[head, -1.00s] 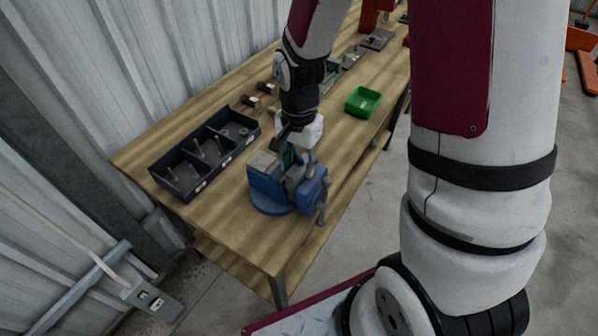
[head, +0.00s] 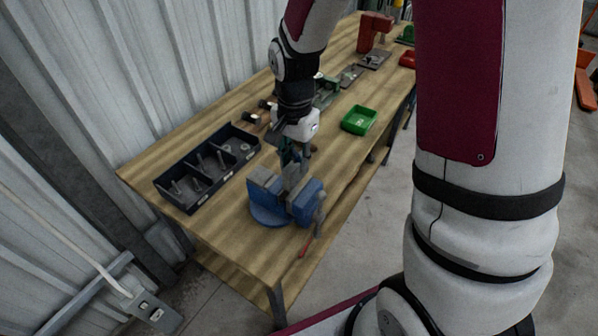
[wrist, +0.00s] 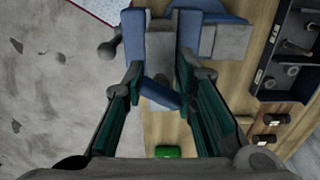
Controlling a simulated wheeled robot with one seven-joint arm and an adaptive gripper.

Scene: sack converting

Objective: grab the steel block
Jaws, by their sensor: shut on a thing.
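The blue bench vise (head: 270,212) stands at the near end of the wooden bench, with grey jaw faces. My gripper (head: 292,168) points down at the vise, its fingers just over or between the jaws. In the wrist view my gripper's two green-sided fingers (wrist: 160,72) close on a grey piece, which looks like the steel block (wrist: 159,50). The vise's blue jaws (wrist: 133,35) show beyond the fingertips. The fingers hide most of the block in the head view. I cannot tell whether it is clear of the jaws. A short blue piece (wrist: 160,94) shows between the fingers.
A dark divided tray (head: 190,205) with upright pegs lies left of the vise. A green bin (head: 359,120) stands farther back on the right. Small parts (head: 262,104) lie behind the tray. A red machine (head: 374,30) stands at the far end. Bare wood surrounds the vise.

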